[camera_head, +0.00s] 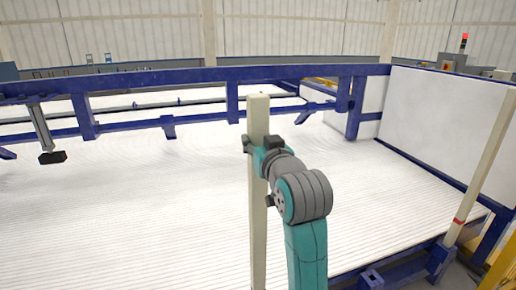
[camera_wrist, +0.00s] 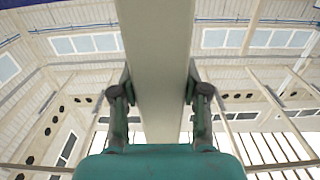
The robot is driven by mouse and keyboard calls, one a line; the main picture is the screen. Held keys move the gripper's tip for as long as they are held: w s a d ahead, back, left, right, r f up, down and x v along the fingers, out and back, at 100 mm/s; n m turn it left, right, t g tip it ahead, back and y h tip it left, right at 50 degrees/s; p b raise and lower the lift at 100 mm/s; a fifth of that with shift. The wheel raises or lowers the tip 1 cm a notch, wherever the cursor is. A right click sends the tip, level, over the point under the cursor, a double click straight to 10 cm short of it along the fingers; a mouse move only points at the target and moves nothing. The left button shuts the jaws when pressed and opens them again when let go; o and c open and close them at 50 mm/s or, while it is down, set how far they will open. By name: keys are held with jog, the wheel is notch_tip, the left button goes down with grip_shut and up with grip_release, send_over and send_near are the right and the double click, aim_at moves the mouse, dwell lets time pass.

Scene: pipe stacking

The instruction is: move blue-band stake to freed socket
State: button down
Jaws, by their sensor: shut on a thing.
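A tall cream stake (camera_head: 258,215) stands upright in front of my arm in the head view. My gripper (camera_head: 250,145) is shut on it in its upper part. In the wrist view the stake (camera_wrist: 157,70) runs between the two fingers of my gripper (camera_wrist: 158,95), filling the gap. No blue band shows on the held stake, and its lower end is out of view. A second cream stake (camera_head: 490,165) with a red band stands tilted in the picture at the right, in a blue socket (camera_head: 440,258). I cannot make out an empty socket.
A blue frame (camera_head: 190,75) spans the far side, with posts and short brackets below. A wide white ribbed bed (camera_head: 130,200) lies beneath. A white panel (camera_head: 445,120) closes the right side. A dark-ended bracket (camera_head: 52,157) hangs at left.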

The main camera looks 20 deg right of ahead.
aim_at(261, 115)
jog(key=shift+r, duration=9.3)
